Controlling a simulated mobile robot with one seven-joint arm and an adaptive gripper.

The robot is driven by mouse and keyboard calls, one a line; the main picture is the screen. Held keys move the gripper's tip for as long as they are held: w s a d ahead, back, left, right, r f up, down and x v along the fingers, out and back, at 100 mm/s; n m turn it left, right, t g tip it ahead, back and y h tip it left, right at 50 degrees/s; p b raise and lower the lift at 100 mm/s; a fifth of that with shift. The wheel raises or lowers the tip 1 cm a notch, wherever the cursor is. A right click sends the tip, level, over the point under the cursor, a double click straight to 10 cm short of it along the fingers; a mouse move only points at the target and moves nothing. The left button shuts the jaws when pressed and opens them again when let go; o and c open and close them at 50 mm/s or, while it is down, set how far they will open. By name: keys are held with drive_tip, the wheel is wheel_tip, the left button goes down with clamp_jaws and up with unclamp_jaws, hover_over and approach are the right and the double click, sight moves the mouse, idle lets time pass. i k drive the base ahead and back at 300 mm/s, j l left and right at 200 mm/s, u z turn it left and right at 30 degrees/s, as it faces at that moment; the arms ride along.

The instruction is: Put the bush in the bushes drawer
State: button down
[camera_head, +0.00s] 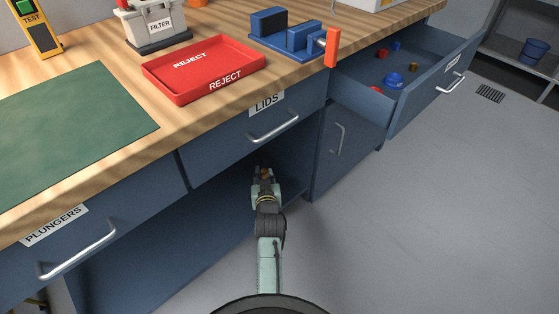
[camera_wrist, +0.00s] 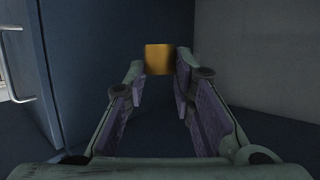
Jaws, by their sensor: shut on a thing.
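The bush (camera_wrist: 160,58) is a small brass-orange piece between the fingertips of my gripper (camera_wrist: 161,68) in the wrist view. In the head view the bush (camera_head: 265,171) shows as a small brown spot at the tip of my gripper (camera_head: 264,177). My gripper is shut on it, low in front of the open space under the LIDS drawer. A blue drawer (camera_head: 413,98) at the upper right stands pulled out, with small red, blue and brass-coloured pieces in it. Its label is too small to read, so I cannot tell whether it is the bushes drawer.
The LIDS drawer (camera_head: 226,146) and PLUNGERS drawer (camera_head: 98,228) are shut. A cabinet door (camera_head: 345,145) with a handle is below the open drawer. A red REJECT tray (camera_head: 204,70) and a blue fixture with an orange handle (camera_head: 332,47) stand on the worktop. Floor at right is clear.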

sight(423, 62)
drive_tip(key=l+u, duration=0.1)
drive_tip(key=l, duration=0.7)
drive_tip(key=l+u, duration=0.1)
drive_tip(key=l, duration=0.65)
drive_tip(key=l+u, duration=0.1)
drive_tip(key=l, duration=0.7)
drive_tip(key=l+u, duration=0.1)
drive_tip(key=l, duration=0.65)
drive_tip(key=l+u, duration=0.1)
drive_tip(key=l, duration=0.7)
drive_tip(key=k+l+u, duration=0.1)
drive_tip(key=l, duration=0.65)
drive_tip(key=k, duration=0.05)
